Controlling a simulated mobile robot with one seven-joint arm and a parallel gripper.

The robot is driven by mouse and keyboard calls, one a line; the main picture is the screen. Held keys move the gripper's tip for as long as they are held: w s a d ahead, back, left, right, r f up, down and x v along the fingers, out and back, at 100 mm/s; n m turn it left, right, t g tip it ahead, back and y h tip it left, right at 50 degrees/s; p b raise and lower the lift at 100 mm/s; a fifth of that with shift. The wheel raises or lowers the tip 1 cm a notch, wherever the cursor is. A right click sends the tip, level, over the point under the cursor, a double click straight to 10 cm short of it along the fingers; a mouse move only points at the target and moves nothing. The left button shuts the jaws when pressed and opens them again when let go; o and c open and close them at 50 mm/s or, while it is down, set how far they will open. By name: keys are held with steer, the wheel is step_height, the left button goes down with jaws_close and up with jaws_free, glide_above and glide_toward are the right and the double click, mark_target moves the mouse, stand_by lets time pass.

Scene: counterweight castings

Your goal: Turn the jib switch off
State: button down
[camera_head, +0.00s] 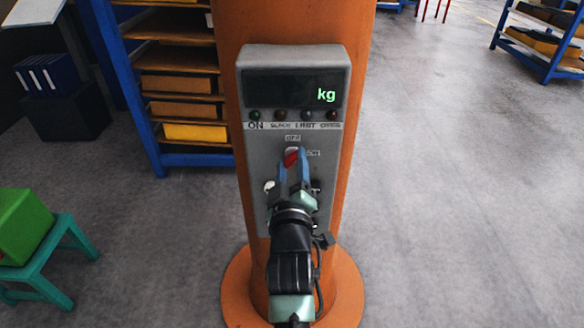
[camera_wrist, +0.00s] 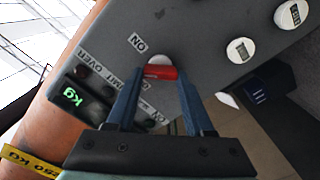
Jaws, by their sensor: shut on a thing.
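The jib switch is a red lever on a pale round base (camera_head: 291,157), on the grey control panel (camera_head: 254,160) of the orange column. An OFF label is above it and an ON label to its right. My gripper (camera_head: 292,166) reaches up to it from below, its blue fingers shut on the switch. In the wrist view my gripper (camera_wrist: 160,80) has a finger at each end of the red lever (camera_wrist: 161,72); an ON label is at its upper left. Which label the lever points to is unclear, and the fingers hide part of the switch.
A dark display (camera_head: 292,92) with green "kg" and a row of small lamps are above the switch. White buttons (camera_head: 269,186) are beside my fingers. A blue shelf rack (camera_head: 147,110) stands behind left, a green stool (camera_head: 50,262) at left.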

steer(key=n, duration=0.4)
steer(key=shift+n, duration=0.3)
steer(key=n+p, duration=0.1)
steer(key=n, duration=0.3)
steer(key=shift+f+n, duration=0.15)
steer(key=shift+n, duration=0.15)
steer(key=shift+c, duration=1.4)
jaws_free()
steer(key=s+b, duration=0.3)
steer(key=s, duration=1)
